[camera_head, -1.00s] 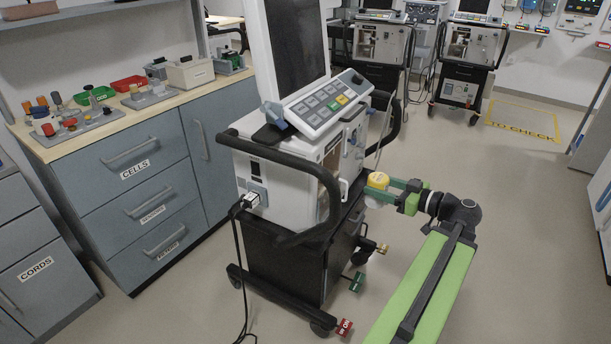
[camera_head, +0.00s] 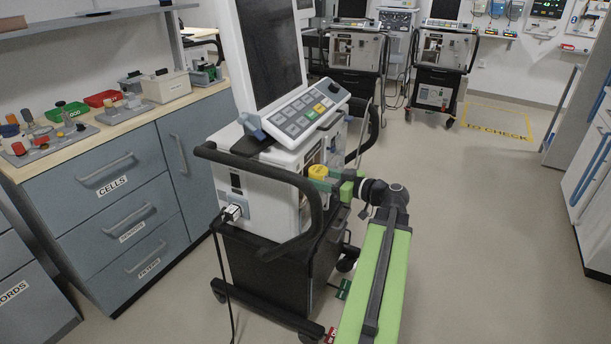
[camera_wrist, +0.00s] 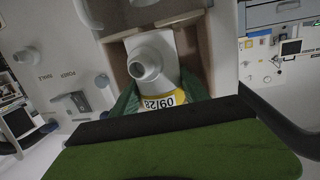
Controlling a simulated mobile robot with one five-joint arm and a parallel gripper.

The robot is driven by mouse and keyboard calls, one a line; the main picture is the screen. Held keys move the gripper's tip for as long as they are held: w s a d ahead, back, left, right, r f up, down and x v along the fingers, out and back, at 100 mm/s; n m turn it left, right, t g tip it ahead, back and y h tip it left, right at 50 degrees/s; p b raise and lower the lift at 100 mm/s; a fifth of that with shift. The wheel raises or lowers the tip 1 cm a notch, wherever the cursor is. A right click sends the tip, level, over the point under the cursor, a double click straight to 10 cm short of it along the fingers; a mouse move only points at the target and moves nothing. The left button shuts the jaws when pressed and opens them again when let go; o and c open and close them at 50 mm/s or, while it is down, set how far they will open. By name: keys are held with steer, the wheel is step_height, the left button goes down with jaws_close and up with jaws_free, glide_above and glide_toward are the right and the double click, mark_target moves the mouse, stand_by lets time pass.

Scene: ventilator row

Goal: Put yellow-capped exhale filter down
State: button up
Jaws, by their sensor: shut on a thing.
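My gripper (camera_head: 336,181) is shut on the yellow-capped exhale filter (camera_head: 318,171), at the side of the near white ventilator (camera_head: 262,183). In the wrist view the filter (camera_wrist: 152,64) shows a white body with a round open port and a yellow band with a "09/28" label. The green fingers (camera_wrist: 165,97) flank it. Behind the filter is an open recess (camera_wrist: 189,50) with tan walls in the ventilator's panel. I cannot tell whether the filter touches anything inside it.
The ventilator's black handle (camera_head: 313,205) curves close to my gripper. A printed port (camera_wrist: 28,55) stands left of the recess. A counter (camera_head: 95,135) with trays and drawers is at the left. Other ventilators (camera_head: 443,50) stand behind. The floor (camera_head: 480,220) at the right is clear.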

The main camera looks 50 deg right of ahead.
steer(key=shift+w+a, duration=0.1)
steer(key=shift+w, duration=0.55)
steer(key=w, duration=0.3)
steer(key=shift+w+a+f+b, duration=0.3)
steer(key=shift+f, duration=0.25)
steer(key=o, duration=1.4)
steer(key=shift+r, duration=0.1)
steer(key=shift+r, duration=0.1)
